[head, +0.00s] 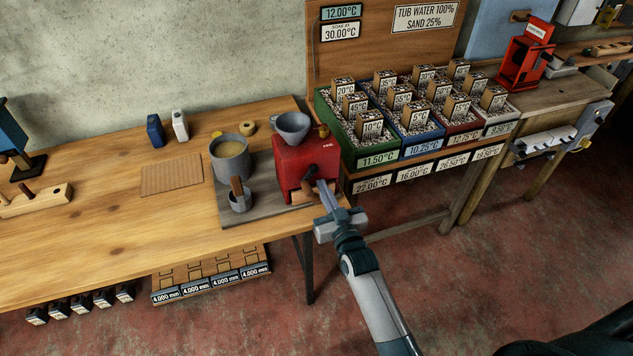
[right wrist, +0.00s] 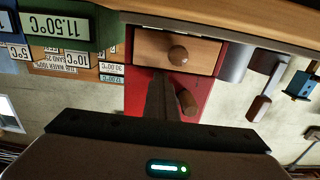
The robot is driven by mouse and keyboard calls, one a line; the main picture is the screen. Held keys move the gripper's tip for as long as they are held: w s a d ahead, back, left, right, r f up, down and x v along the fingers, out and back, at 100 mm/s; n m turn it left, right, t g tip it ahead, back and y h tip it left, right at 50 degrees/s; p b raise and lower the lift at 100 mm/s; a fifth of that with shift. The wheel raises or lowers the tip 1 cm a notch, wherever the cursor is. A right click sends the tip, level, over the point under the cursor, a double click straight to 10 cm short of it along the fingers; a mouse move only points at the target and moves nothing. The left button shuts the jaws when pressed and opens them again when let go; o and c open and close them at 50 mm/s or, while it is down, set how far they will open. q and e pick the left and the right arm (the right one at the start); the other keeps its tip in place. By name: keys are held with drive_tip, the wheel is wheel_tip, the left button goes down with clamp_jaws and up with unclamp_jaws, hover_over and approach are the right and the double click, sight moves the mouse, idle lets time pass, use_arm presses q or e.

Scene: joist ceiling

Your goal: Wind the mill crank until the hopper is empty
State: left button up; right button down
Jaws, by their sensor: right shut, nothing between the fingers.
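The red mill (head: 318,156) stands at the right end of the wooden bench, with a grey hopper (head: 292,124) on top. How much is in the hopper I cannot tell. My right gripper (head: 325,190) is at the mill's front, shut and empty. In the right wrist view, turned upside down, the shut fingers (right wrist: 161,100) point at the mill's red face (right wrist: 205,88). A wooden handle (right wrist: 187,102) is just beside them, not between them. The mill's wooden drawer with a round knob (right wrist: 178,55) shows too. The crank arm is not clear. My left gripper is out of view.
Crates of labelled blocks (head: 362,158) stand close on the right. The bench's front edge lies just below the mill.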

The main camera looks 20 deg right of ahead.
drive_tip(key=shift+d+f, duration=0.1)
drive_tip(key=shift+d, duration=0.1)
idle(0.5)
drive_tip(key=shift+d+f, duration=0.25)
drive_tip(key=shift+d, duration=0.25)
drive_tip(key=shift+s+d+f, duration=0.1)
drive_tip(key=shift+d+f, duration=0.05)
drive_tip(key=shift+f, duration=0.1)
